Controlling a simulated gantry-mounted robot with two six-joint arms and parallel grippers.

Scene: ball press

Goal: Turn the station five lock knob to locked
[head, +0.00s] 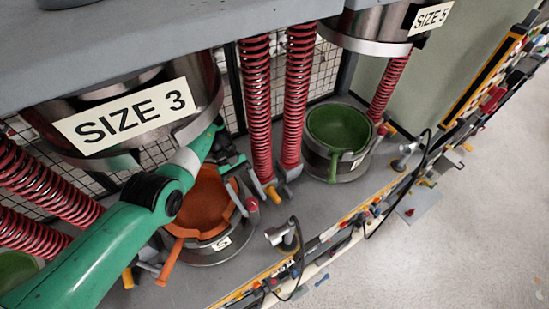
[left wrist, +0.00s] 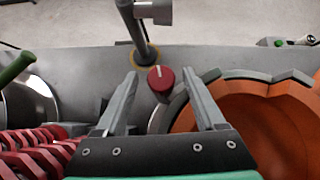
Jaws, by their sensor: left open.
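A red knob (head: 251,203) with a white line on top stands at the right edge of the orange mold (head: 205,200), under the press marked SIZE 3. In the left wrist view the red knob (left wrist: 161,83) shows between and just beyond my left fingertips, with its white line running roughly up the picture. My left gripper (head: 238,165) is open and hangs over the mold's right rim; its two fingers (left wrist: 160,90) are apart and hold nothing. I cannot tell whether the fingers touch the knob. My right gripper is not in view.
A grey post (left wrist: 143,45) on a yellow base stands just beyond the knob. Red coil springs (head: 257,105) rise behind it. A green mold (head: 338,130) stands under the SIZE 5 press (head: 375,25). Tools and cables line the bench's front edge (head: 330,235).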

